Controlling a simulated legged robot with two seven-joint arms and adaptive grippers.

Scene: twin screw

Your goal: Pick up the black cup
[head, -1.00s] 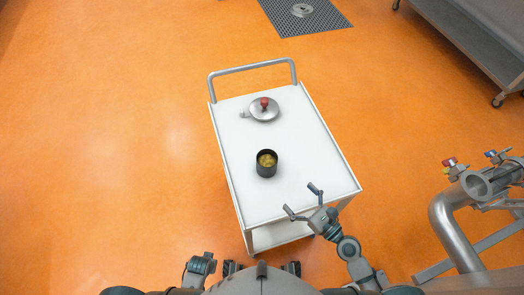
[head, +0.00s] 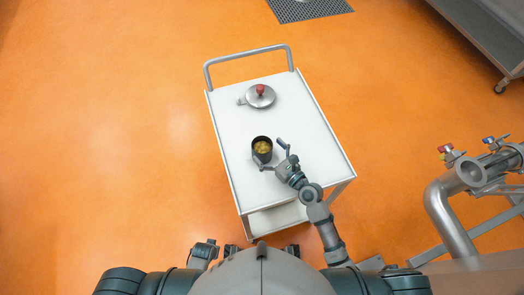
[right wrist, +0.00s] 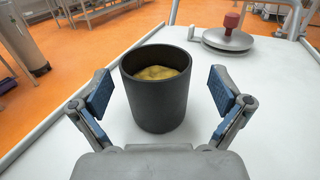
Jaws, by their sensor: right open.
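The black cup (head: 262,146) stands upright on the white cart top, with something yellowish inside. In the right wrist view the cup (right wrist: 158,100) is large and sits ahead of and between the spread fingers. My right gripper (head: 273,155) is open at the near right side of the cup. In the right wrist view its blue-padded fingers (right wrist: 160,92) are on either side of the cup with gaps to it. Part of the cup's near side is hidden by a finger in the head view. My left gripper (head: 204,250) is low at the cart's near left; its jaws are unclear.
A round metal lid with a red knob (head: 260,96) lies farther back on the white cart (head: 310,130). The cart has a grey handle (head: 247,53) at the far end. Large steel pipes with valves (head: 450,210) stand at the right. The cart top around the cup is mostly clear.

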